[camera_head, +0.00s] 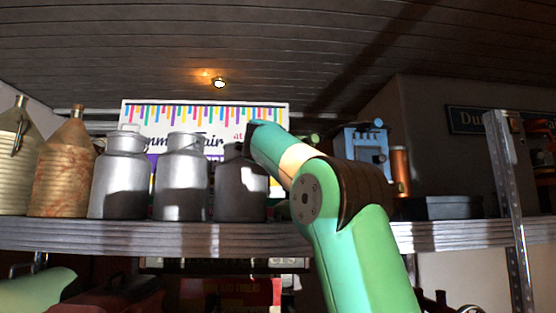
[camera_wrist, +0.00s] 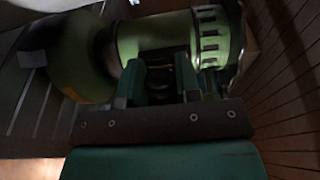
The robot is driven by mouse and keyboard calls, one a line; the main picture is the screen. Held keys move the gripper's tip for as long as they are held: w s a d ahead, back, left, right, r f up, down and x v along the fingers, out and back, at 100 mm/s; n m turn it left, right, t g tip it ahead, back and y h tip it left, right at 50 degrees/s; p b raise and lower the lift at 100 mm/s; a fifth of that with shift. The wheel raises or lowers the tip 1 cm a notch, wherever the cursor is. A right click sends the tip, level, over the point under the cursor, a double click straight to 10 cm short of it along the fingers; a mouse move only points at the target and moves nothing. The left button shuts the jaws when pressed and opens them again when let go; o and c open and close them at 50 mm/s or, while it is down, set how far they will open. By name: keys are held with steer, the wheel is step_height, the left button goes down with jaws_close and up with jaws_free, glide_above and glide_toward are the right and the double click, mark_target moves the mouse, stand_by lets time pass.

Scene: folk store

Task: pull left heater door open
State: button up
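I cannot pick out a heater or its left door with certainty in either view. In the wrist view, a green cylindrical object (camera_wrist: 155,35) with a slotted metal collar and a dark rounded part lies just beyond the fingers. I cannot tell whether it is part of a heater. My gripper (camera_wrist: 160,76) shows two green fingers with a gap between them. The fingers overlap the green object's lower edge in the picture; contact cannot be told. In the head view, my arm reaches up in front of the shelf, and the fingers cannot be made out.
A long shelf (camera_head: 150,235) crosses the head view. Metal milk cans (camera_head: 181,180) and stoneware jugs (camera_head: 65,170) stand on its left, before a colourful sign (camera_head: 200,112). A blue device (camera_head: 366,150) stands right of my arm. A metal upright (camera_head: 507,200) is at right.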

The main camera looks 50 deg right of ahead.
steer(key=o, duration=0.4)
steer(key=shift+s+a, duration=0.1)
steer(key=b+v, duration=0.5)
steer(key=v, duration=1.2)
steer(key=shift+a+b, duration=0.1)
steer(key=shift+b, duration=0.3)
